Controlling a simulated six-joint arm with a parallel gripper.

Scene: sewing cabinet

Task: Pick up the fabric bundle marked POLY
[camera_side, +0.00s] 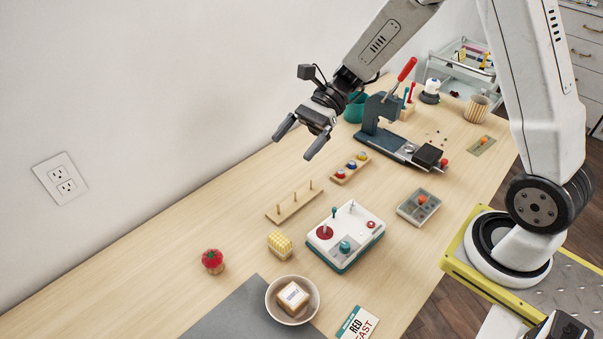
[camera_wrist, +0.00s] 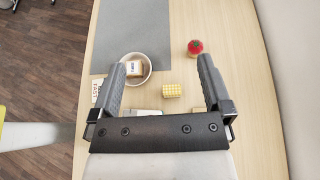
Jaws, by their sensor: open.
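A tan fabric bundle (camera_side: 292,297) with a white label lies in a cream bowl (camera_side: 272,308) at the front of the table. Its label is too small to read surely. The bundle also shows in the wrist view (camera_wrist: 134,68), upper left of centre, inside the bowl (camera_wrist: 146,79). A yellow checked bundle (camera_side: 280,245) stands on the bare table behind the bowl. It shows between my fingers in the wrist view (camera_wrist: 172,91), with no readable mark. My gripper (camera_side: 294,148) is open and empty, high above the table, apart from both bundles.
A red tomato pincushion (camera_side: 213,261) stands left of the checked bundle. A white device with knobs (camera_side: 342,236) and a peg rack (camera_side: 294,201) stand behind it. A grey mat (camera_side: 240,312) lies beside the bowl, and a card (camera_side: 357,325) lies at its right. A press (camera_side: 378,115) stands farther back.

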